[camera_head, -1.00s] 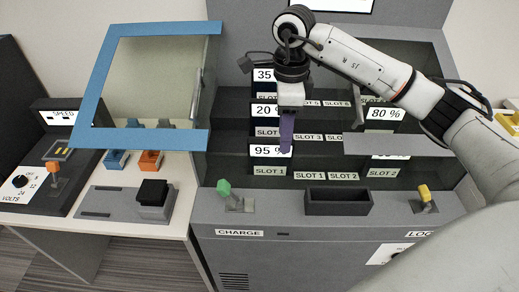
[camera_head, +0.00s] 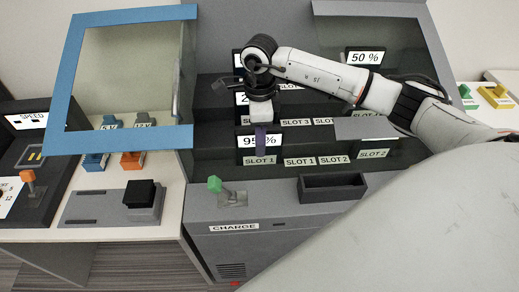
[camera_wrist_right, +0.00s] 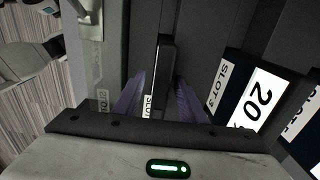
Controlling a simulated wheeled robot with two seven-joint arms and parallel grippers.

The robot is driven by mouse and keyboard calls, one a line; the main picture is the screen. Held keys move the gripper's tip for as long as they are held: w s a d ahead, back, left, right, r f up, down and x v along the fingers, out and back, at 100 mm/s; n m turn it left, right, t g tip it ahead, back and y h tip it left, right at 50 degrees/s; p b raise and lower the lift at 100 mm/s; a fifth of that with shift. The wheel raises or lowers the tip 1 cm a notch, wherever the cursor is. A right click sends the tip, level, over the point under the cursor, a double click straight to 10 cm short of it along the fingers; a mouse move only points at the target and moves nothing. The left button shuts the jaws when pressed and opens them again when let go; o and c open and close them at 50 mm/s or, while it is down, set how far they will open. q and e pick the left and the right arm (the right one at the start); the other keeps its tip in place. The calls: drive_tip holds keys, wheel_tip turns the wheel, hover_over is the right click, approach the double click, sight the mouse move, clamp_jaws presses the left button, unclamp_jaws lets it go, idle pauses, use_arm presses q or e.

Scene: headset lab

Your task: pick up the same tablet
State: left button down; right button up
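A tablet reading 95 % (camera_head: 276,140) stands in the lowest row of the rack in the head view, above a SLOT 1 label. My right gripper (camera_head: 261,150) hangs in front of it, and its purple finger covers part of the number. In the right wrist view the right gripper (camera_wrist_right: 160,105) is open, with its two purple fingers apart. A dark upright slab (camera_wrist_right: 166,65), seen edge-on, shows between them. I cannot tell whether the fingers touch it. A tablet reading 20 (camera_wrist_right: 258,100) stands beside it. My left gripper is not in view.
A tablet reading 50 % (camera_head: 365,57) stands at the upper right. A blue-framed panel (camera_head: 120,140) is on the left. A green-handled lever (camera_head: 215,184) and an empty dark tray (camera_head: 333,187) are on the front ledge. A grey flap (camera_head: 365,128) juts out right of the gripper.

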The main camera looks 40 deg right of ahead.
drive_tip(key=shift+f, duration=0.3)
clamp_jaws()
drive_tip(key=shift+r, duration=0.1)
idle(1.1)
